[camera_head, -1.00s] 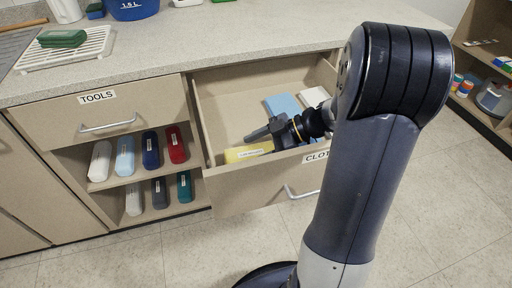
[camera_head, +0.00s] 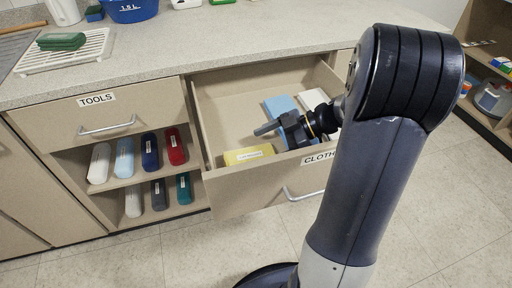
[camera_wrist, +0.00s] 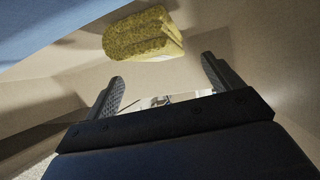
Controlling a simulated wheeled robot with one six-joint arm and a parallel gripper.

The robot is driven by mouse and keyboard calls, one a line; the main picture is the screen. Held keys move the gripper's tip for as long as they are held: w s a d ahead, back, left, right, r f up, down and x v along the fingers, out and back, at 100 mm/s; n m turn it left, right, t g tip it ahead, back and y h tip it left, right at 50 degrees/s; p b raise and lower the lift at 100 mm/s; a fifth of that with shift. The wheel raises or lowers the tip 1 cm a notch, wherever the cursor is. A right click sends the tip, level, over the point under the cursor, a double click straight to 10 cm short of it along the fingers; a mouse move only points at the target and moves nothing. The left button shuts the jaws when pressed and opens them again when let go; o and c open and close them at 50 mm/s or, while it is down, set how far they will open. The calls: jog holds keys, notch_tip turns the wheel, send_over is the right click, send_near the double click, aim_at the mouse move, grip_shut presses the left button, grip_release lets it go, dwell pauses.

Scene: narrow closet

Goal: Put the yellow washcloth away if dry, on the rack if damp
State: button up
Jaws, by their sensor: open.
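The yellow washcloth (camera_head: 249,155) lies folded in the front left part of the open drawer (camera_head: 233,184), with a small label on it too small to read. It also shows in the wrist view (camera_wrist: 143,35), beyond the fingertips and apart from them. My gripper (camera_head: 262,130) is inside the drawer, above and to the right of the yellow washcloth. In the wrist view its two fingers (camera_wrist: 162,78) are spread with nothing between them. A green folded cloth (camera_head: 62,41) lies on the white rack (camera_head: 35,60) on the counter at the far left.
Blue (camera_head: 279,106) and white (camera_head: 313,98) folded cloths lie in the drawer's back right. A blue tub (camera_head: 132,10) stands at the counter's back; the counter's middle is clear.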

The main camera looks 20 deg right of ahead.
jog(key=v, duration=0.8)
jog(key=shift+d+r+p, duration=0.15)
jog(key=shift+d+p, duration=0.1)
jog(key=shift+p, duration=0.15)
dwell(0.6)
